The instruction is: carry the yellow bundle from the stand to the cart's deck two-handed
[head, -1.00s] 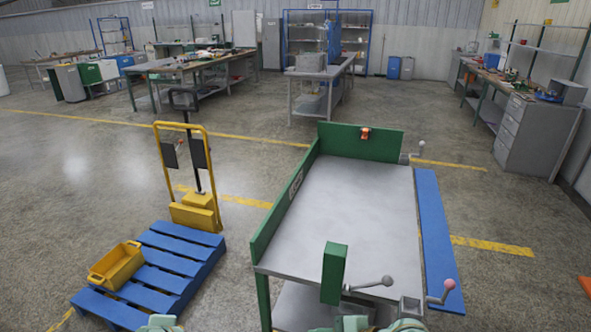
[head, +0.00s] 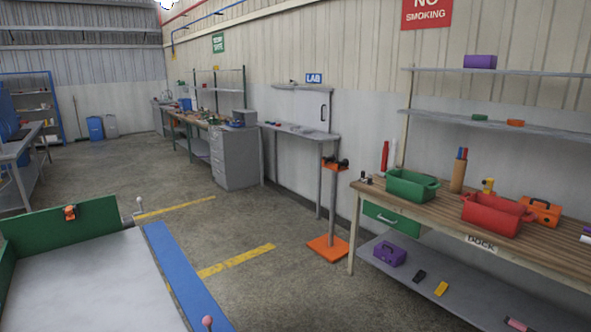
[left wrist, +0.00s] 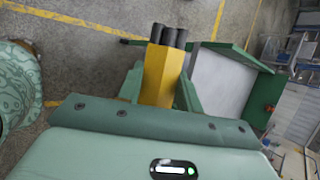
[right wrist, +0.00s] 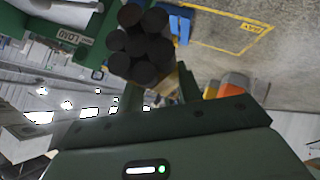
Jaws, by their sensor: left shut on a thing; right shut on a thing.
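The yellow bundle (left wrist: 163,72) is a yellow wrap around several dark rods. My left gripper (left wrist: 158,85) is shut on its yellow part, with rod ends sticking out beyond. My right gripper (right wrist: 160,90) is shut on the bundle; several dark round rod ends (right wrist: 138,45) fill the space before it and hide much of the wrap. The cart's deck (head: 85,285) is bare grey at the lower left of the head view, with a green end wall (head: 62,222). An orange stand (head: 331,210) with dark parts on top stands at centre right. Neither gripper shows in the head view.
A wooden bench (head: 480,225) with a green bin (head: 412,185) and a red bin (head: 494,214) is on the right. A blue strip (head: 185,272) runs along the cart's right side. Open floor (head: 265,285) lies between cart and bench.

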